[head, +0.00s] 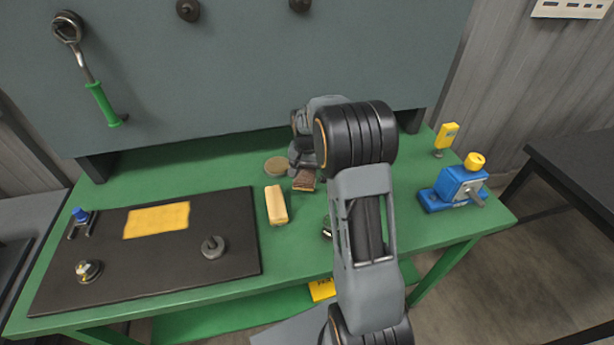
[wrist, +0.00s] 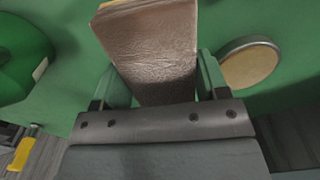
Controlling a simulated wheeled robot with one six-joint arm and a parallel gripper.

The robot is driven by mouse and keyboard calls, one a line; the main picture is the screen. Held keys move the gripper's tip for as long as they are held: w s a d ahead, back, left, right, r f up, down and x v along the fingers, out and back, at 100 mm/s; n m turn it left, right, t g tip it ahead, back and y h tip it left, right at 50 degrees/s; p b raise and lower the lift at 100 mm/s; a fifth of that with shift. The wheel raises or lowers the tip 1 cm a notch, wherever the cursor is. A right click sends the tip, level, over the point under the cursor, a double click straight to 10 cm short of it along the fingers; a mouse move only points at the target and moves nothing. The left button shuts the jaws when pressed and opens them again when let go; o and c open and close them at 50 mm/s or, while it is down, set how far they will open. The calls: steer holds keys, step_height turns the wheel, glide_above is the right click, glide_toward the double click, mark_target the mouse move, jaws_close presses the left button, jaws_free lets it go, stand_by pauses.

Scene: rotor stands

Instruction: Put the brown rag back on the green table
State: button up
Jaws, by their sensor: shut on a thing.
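The brown rag (wrist: 150,50) is a folded, creased brown block with a pale yellowish edge at its upper left in the wrist view. My gripper (wrist: 160,82) is shut on it, with one green finger on each side. In the head view the rag (head: 304,181) shows below my gripper (head: 302,171), over the back middle of the green table (head: 295,245). I cannot tell whether the rag touches the tabletop. My arm hides part of the table to the right.
A round tin (head: 276,166) lies close left of the rag, also in the wrist view (wrist: 248,64). A tan block (head: 276,205) lies in front. A dark mat (head: 190,275) with small parts covers the left. A blue vise (head: 460,185) stands at the right end.

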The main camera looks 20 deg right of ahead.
mark_target(307, 178)
steer(key=shift+w+d+f, duration=0.1)
steer(key=shift+d+f, duration=0.05)
steer(key=shift+f, duration=0.1)
steer(key=shift+w+d+f, duration=0.1)
steer(key=shift+f, duration=1.55)
steer(key=shift+f, duration=0.2)
steer(key=o, duration=0.8)
